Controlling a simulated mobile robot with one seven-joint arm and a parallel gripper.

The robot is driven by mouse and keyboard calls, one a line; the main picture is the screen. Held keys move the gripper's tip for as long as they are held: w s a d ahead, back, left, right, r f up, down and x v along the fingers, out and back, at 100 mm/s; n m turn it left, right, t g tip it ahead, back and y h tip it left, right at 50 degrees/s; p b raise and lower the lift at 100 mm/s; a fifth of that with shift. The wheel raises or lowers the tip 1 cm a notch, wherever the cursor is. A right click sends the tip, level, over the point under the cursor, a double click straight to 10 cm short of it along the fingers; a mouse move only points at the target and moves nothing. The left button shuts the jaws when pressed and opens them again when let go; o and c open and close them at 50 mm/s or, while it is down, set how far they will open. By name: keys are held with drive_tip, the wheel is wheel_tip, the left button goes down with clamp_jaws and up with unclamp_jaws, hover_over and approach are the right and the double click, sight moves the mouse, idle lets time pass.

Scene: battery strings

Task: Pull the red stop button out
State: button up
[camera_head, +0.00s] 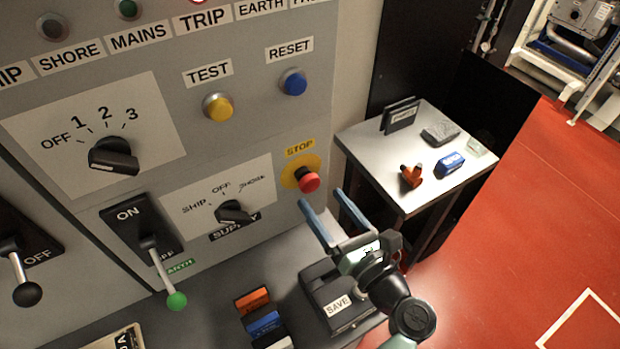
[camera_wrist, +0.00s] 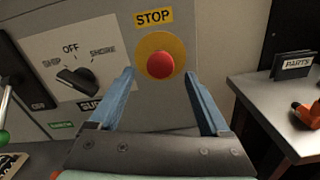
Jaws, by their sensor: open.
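The red stop button (camera_head: 308,181) sits on a round yellow plate (camera_head: 290,172) at the lower right of the grey panel, under a yellow STOP label (camera_head: 300,147). In the wrist view the button (camera_wrist: 160,65) is in the upper middle, beyond the two blue fingers. My gripper (camera_head: 320,196) is open and empty, just in front of and below the button in the head view. Its fingers (camera_wrist: 159,85) point towards the panel, one to each side of the button as the wrist view sees it. I see no contact with the button.
The black SUPPLY knob (camera_head: 233,212) is left of the button. A lever with a green ball (camera_head: 176,301) stands further left. A box labelled SAVE (camera_head: 338,304) is below my gripper. A side table (camera_head: 372,160) with several small objects is at right.

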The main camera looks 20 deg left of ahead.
sight(313, 186)
drive_tip(key=x, duration=0.6)
clamp_jaws()
idle(0.3)
